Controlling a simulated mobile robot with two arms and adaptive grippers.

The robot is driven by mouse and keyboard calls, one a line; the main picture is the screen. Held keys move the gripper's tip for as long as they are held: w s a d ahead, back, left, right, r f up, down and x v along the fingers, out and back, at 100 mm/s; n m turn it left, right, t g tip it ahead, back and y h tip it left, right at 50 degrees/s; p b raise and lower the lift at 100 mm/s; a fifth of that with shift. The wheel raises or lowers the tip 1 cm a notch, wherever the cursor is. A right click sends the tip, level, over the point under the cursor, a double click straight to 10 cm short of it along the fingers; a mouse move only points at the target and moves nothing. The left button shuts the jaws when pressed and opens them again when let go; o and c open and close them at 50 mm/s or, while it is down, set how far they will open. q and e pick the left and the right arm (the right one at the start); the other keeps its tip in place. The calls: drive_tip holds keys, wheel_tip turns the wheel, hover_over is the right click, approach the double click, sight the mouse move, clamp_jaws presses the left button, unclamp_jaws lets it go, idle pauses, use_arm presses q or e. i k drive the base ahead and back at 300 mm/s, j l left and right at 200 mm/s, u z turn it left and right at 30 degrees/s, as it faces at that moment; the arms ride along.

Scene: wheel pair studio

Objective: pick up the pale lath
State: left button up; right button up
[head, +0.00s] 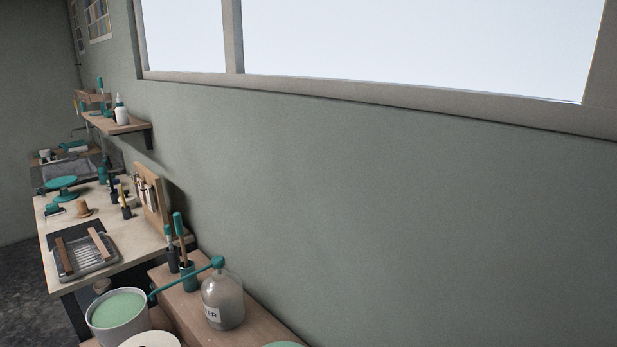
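Two wooden strips lie across a grey ribbed tray on the workbench at the lower left of the head view. The left strip (65,255) is reddish brown. The ribbed tray (88,262) sits near the bench's front edge. Neither of my grippers is in view.
The workbench (140,237) also holds a teal turntable (62,183) and an upright tool board (150,190). Nearer, a bucket of green liquid (118,308) stands beside a lower wooden top with a glass jar (222,300).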

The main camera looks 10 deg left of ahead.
sight(105, 255)
drive_tip(key=k+j, duration=0.4)
drive_tip(key=k, duration=0.15)
drive_tip(key=k+j, duration=0.1)
drive_tip(key=j, duration=0.75)
drive_tip(key=k+j+u, duration=0.15)
drive_tip(key=j, duration=0.65)
drive_tip(key=i+j, duration=0.2)
drive_tip(key=j, duration=0.2)
drive_tip(key=i+j, duration=0.2)
drive_tip(key=j, duration=0.2)
drive_tip(key=i+j, duration=0.2)
drive_tip(key=j, duration=0.25)
drive_tip(key=i+j, duration=0.2)
drive_tip(key=j, duration=0.2)
drive_tip(key=i+j+u, duration=0.1)
drive_tip(key=i+j, duration=0.15)
drive_tip(key=j, duration=0.15)
drive_tip(key=i+j, duration=0.2)
